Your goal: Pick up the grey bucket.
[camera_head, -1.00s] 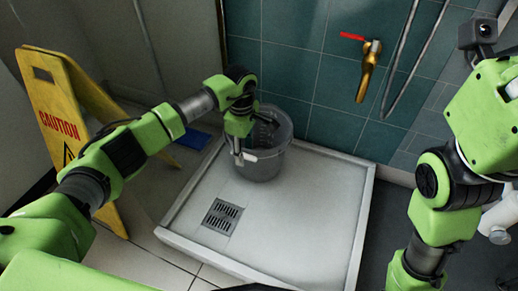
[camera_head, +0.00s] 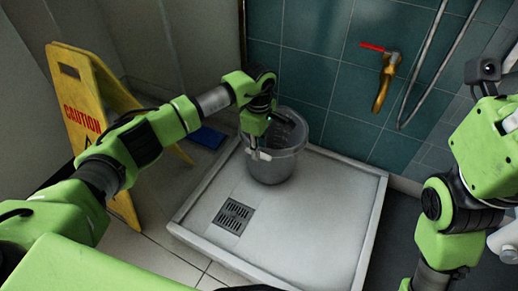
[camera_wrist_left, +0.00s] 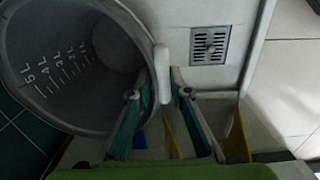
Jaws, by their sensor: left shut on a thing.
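The grey bucket (camera_head: 287,163) stands upright in the white shower tray (camera_head: 318,205), near its back corner by the tiled wall. In the left wrist view the bucket (camera_wrist_left: 75,75) fills the left side, with litre marks inside and its open mouth showing. My left gripper (camera_head: 259,150) is at the bucket's near left side. It is shut on the bucket's white handle grip, which shows between the fingers in the left wrist view (camera_wrist_left: 162,75). My right arm shows at the right edge, but its fingers are not in view.
A yellow caution sign (camera_head: 85,110) stands on the left, beside my left arm. A blue object (camera_head: 208,138) lies on the floor behind the tray. A brass tap with a red lever (camera_head: 386,75) is on the wall. The drain (camera_head: 233,215) and the tray's right half are clear.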

